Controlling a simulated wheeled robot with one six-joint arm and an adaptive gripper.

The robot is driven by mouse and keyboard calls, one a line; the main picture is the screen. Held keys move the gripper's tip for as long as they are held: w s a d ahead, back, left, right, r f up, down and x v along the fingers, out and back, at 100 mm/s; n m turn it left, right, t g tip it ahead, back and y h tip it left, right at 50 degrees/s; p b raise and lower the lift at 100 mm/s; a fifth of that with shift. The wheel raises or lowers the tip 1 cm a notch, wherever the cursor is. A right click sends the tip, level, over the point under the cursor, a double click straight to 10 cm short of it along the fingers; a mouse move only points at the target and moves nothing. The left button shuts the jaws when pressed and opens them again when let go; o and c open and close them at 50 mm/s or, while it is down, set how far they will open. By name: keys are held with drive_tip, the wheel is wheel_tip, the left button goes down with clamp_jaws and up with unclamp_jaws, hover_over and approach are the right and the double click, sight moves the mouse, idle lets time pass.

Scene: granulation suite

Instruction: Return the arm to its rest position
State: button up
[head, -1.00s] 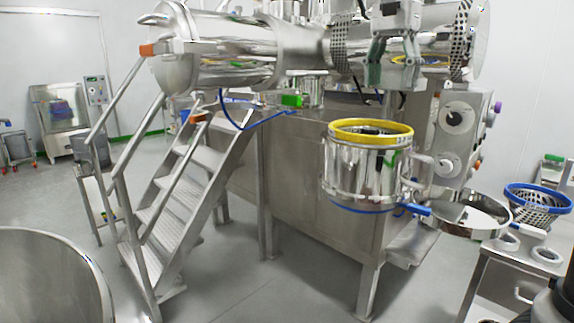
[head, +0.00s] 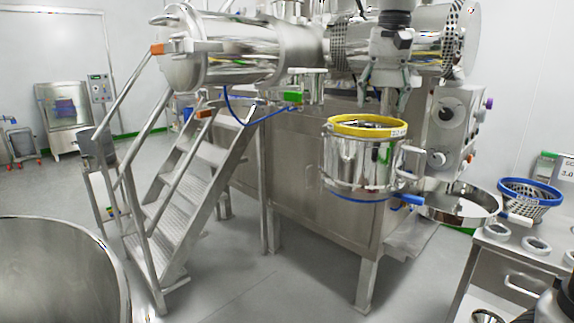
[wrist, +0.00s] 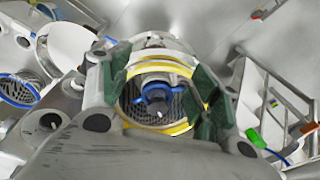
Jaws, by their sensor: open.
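My gripper (head: 383,106) points down in the head view, with its two fingers spread apart and nothing between them. It appears above the steel vessel with a yellow rim (head: 367,128), with a gap between them in the picture. In the wrist view my gripper's (wrist: 162,90) dark green fingers stand open on either side of the yellow-ringed vessel (wrist: 158,130), seen from above. A perforated screen and a dark blue part show inside the ring. The upper arm is cut off by the top edge of the head view.
A large horizontal steel cylinder (head: 245,50) and machine body stand behind the gripper. Metal stairs (head: 185,195) are at left. A round steel pan (head: 455,203) and a blue-rimmed perforated basket (head: 530,193) are at right. A large steel bowl (head: 60,270) is at front left. Open floor lies between.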

drive_tip(key=s+d+f+n+t, duration=0.1)
drive_tip(key=s+d+f+n, duration=0.1)
drive_tip(key=s+d+f, duration=0.6)
drive_tip(key=s+d+f+n+t, duration=0.2)
drive_tip(key=s+d+f, duration=0.5)
drive_tip(key=s, duration=0.7)
drive_tip(key=shift+s+d+f, duration=0.2)
drive_tip(key=shift+d+f, duration=0.2)
drive_tip(key=shift+f, duration=0.65)
